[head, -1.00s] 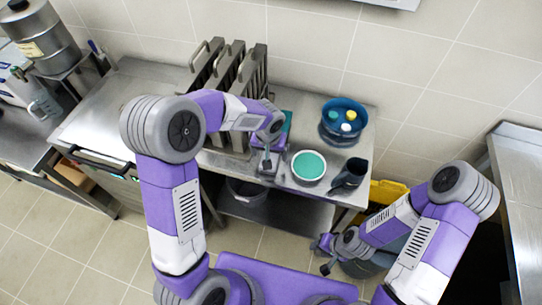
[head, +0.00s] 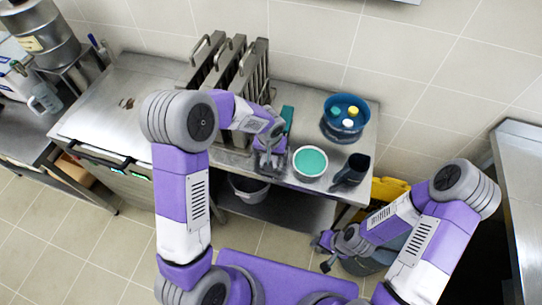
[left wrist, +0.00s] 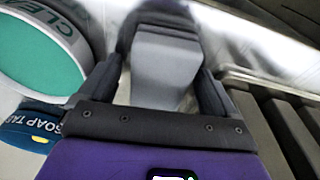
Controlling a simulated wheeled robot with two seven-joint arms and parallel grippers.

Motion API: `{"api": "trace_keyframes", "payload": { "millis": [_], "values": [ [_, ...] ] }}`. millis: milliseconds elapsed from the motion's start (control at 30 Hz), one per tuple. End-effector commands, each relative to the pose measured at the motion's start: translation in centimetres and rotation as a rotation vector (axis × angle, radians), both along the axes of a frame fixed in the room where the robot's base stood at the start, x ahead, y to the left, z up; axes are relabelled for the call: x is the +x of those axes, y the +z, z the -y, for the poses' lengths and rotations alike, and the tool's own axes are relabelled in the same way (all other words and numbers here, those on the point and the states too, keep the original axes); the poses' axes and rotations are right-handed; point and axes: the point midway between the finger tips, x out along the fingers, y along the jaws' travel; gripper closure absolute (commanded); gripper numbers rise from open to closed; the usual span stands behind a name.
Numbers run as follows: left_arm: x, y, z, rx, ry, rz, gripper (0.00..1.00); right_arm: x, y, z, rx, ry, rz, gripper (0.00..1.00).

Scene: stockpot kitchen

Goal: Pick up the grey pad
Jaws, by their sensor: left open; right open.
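The grey pad (left wrist: 166,62) shows in the left wrist view as a pale grey block with a darker upper part, between the two fingers of my left gripper (left wrist: 163,88). The fingers are open on either side of it, and I cannot tell whether they touch it. In the head view my left gripper (head: 269,163) is low over the table's front part, just left of the white bowl; the pad is mostly hidden there. My right gripper (head: 322,252) is open and empty, in front of the table at the right.
The white bowl with teal contents (head: 309,162) stands close to the left gripper. A dark jug (head: 351,172) and a blue tub (head: 344,120) are further right. Steel racks (head: 246,85) stand left of the gripper. A teal item (head: 287,113) lies behind it.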

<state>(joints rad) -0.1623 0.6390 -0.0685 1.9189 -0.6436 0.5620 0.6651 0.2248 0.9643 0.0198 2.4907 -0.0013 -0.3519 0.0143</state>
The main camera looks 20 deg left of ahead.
Motion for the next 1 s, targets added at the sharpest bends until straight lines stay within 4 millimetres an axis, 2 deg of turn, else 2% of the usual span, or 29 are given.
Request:
{"api": "trace_keyframes", "payload": {
  "millis": [167,500,733,867,1000],
  "values": [
    [0.0,-0.2,0.0,0.0,0.0,0.0,0.1,0.0,-0.3,0.0,0.0,0.0,0.0,0.6],
    [0.0,-0.1,0.0,0.0,0.0,0.0,0.62,0.0,-0.2,0.0,0.0,0.0,0.0,0.6],
    [0.0,-0.1,0.0,0.0,0.0,0.0,0.63,0.0,-0.2,0.0,0.0,0.0,0.0,0.6],
    [0.0,0.5,0.0,0.0,0.0,0.0,0.63,0.0,0.6,0.0,0.0,0.0,0.0,0.6],
    [0.1,3.3,0.0,-0.001,0.001,0.005,0.63,0.0,0.9,0.0,0.0,0.0,0.0,0.6]
  ]
}}
